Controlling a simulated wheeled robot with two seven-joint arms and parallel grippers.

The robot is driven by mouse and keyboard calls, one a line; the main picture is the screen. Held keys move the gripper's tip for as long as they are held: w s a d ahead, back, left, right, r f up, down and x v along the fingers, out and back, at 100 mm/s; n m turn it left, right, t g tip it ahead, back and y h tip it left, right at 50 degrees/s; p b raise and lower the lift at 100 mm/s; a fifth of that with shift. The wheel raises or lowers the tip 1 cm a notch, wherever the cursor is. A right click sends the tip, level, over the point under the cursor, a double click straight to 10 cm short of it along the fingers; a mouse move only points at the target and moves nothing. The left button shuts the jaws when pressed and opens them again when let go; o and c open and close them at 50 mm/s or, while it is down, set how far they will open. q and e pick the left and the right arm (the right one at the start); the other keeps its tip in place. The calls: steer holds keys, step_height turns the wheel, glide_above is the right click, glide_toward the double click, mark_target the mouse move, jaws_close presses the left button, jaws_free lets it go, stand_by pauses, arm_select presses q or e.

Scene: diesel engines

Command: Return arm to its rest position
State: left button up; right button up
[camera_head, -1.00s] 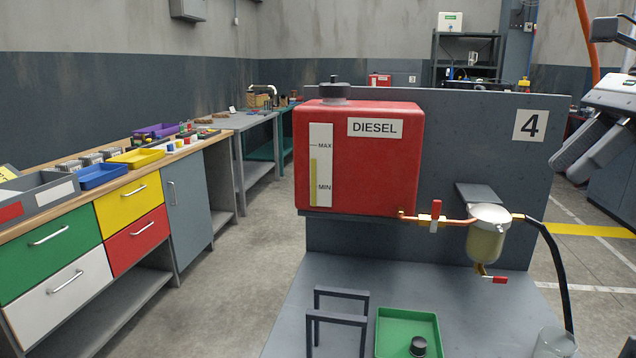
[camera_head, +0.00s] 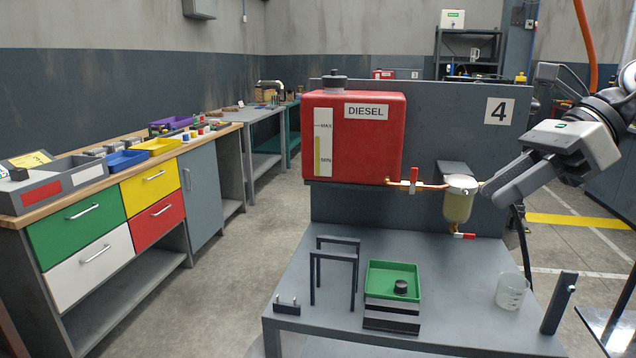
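My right gripper (camera_head: 494,196) comes in from the right on its arm and points down and to the left. Its grey fingers are close to the fuel filter (camera_head: 458,203) in this view, overlapping the area just right of its top; I cannot tell whether they touch it. The fingers overlap from this angle, so I cannot tell whether they are open or shut, and nothing is clearly held. My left gripper is not in view.
The red diesel tank (camera_head: 352,135) stands against panel 4 (camera_head: 499,111). Floor to the left is clear.

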steer(key=a+f+m+t+y, duration=0.1)
steer(key=a+f+m+y, duration=0.45)
steer(key=a, duration=0.25)
steer(key=a+f+m+t+y, duration=0.1)
steer(key=a+f+m+y, duration=0.35)
steer(key=a+y, duration=0.2)
step_height(320, 180, down, 16)
steer(key=d+r+m+t+h, duration=0.1)
steer(key=d+m+t+h, duration=0.1)
steer(key=m+t+h, duration=1.8)
steer(key=s+d+f+m+g, duration=0.2)
steer(key=s+f+m+g, duration=1)
steer(key=s+f+m, duration=0.5)
step_height(320, 180, down, 4)
steer(key=shift+r+m+y, duration=0.1)
steer(key=shift+m+y, duration=0.3)
steer(key=shift+m, duration=0.3)
steer(key=shift+s+d, duration=0.1)
steer(key=shift+d, duration=0.05)
